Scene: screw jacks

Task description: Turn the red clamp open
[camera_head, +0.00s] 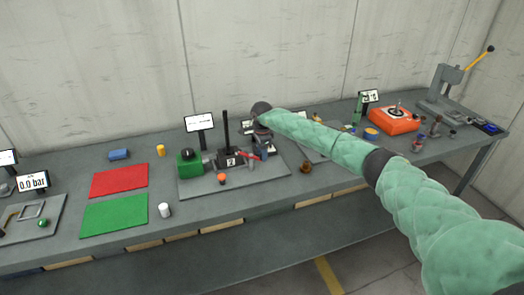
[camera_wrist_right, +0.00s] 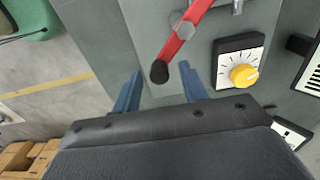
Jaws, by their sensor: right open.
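The red clamp shows in the right wrist view as a red lever (camera_wrist_right: 183,33) with a dark rounded tip and a grey pivot. My right gripper (camera_wrist_right: 160,69) has its two blue fingers apart, with the lever's tip in the picture between their ends. I cannot tell whether they touch it. In the head view my right arm reaches in from the lower right, and its gripper (camera_head: 262,136) is over the centre station, partly hidden by the wrist. A small red lever (camera_head: 249,160) shows just below it. My left gripper is not in view.
A dial with a yellow knob (camera_wrist_right: 243,75) sits right of the lever. The station's grey plate (camera_head: 272,178) also bears a green block (camera_head: 188,168), a black upright post (camera_head: 226,130) and an orange knob (camera_head: 221,179). A small screen (camera_head: 199,123) stands behind.

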